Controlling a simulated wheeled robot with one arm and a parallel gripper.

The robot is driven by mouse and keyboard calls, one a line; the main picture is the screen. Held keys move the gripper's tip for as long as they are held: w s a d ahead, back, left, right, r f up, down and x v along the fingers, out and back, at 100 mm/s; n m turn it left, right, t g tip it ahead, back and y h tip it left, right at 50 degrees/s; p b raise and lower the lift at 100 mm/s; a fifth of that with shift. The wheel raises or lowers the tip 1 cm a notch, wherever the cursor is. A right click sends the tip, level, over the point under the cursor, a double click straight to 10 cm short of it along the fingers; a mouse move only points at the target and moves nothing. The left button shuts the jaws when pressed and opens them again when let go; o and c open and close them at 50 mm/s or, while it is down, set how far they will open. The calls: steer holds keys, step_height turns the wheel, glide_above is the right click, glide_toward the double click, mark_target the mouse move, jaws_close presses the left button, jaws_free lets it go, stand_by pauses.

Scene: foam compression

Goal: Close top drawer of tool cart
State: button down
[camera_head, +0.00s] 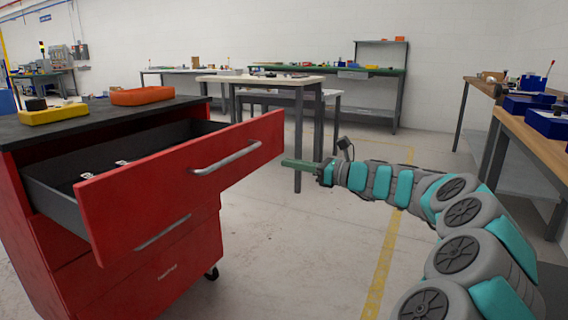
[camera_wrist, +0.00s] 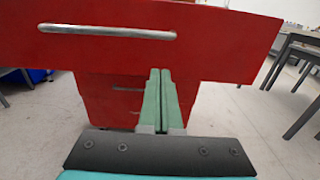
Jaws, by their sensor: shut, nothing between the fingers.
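The red tool cart (camera_head: 50,245) stands at the left in the head view. Its top drawer (camera_head: 185,185) is pulled far out, and its dark inside shows with a few small light items. A silver handle (camera_head: 226,159) runs across the drawer front. My gripper (camera_head: 284,162) is shut and empty, just right of the drawer front's right end in the head view. In the wrist view the shut green fingers (camera_wrist: 160,74) point at the red drawer front (camera_wrist: 215,50), with the handle (camera_wrist: 108,31) to their upper left. I cannot tell whether the fingertips touch the front.
A yellow tray (camera_head: 54,114) and an orange tray (camera_head: 142,96) sit on the cart's dark top. A table (camera_head: 262,80) stands behind my gripper, and a wooden workbench (camera_head: 540,145) is at the right. The floor around the yellow line (camera_head: 385,255) is clear.

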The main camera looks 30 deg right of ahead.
mark_target(254, 156)
steer(key=shift+x, duration=6.05)
